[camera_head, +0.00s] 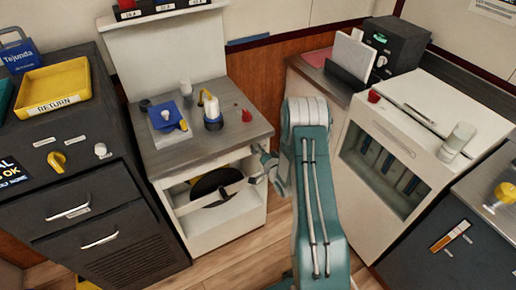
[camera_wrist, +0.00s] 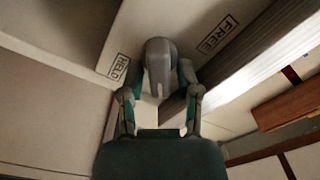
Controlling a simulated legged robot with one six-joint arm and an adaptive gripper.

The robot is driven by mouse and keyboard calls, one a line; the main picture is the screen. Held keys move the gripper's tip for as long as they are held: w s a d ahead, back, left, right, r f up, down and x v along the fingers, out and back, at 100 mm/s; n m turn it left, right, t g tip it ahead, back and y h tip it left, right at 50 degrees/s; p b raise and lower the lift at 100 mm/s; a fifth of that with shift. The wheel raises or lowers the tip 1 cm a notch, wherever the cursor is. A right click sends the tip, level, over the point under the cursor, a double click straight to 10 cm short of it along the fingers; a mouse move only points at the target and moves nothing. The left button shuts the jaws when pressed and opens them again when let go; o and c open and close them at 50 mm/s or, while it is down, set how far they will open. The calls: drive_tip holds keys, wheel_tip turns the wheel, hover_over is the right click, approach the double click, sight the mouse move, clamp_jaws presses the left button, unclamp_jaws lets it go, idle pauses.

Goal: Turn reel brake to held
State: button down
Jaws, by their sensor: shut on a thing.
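The reel brake's grey rounded handle (camera_wrist: 160,57) is between my fingers in the wrist view. A HELD label (camera_wrist: 119,67) is to its left and a FREE label (camera_wrist: 218,34) to its upper right. My gripper (camera_wrist: 160,88) is shut on the handle; the fingers partly hide it, so its exact setting cannot be told. In the head view my gripper (camera_head: 264,163) is at the right side of the white reel cabinet (camera_head: 232,225), and the handle is too small to make out. A dark reel (camera_head: 212,188) sits in the cabinet's opening.
A dark drawer unit (camera_head: 95,205) with a yellow RETURN tray (camera_head: 52,88) stands left. A white cabinet (camera_head: 400,125) stands right of my arm. Wooden floor shows between.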

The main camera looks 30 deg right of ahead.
drive_tip(key=m, duration=0.4)
drive_tip(key=shift+s+d+f+m, duration=0.1)
drive_tip(key=shift+f+m, duration=0.2)
drive_tip(key=shift+f, duration=0.1)
drive_tip(key=shift+f+m, duration=0.15)
drive_tip(key=shift+m, duration=1.25)
drive_tip(key=c, duration=0.6)
unclamp_jaws()
drive_tip(key=shift+s+d, duration=0.1)
drive_tip(key=shift+s, duration=0.3)
drive_tip(key=s, duration=1.1)
drive_tip(key=shift+d, duration=0.15)
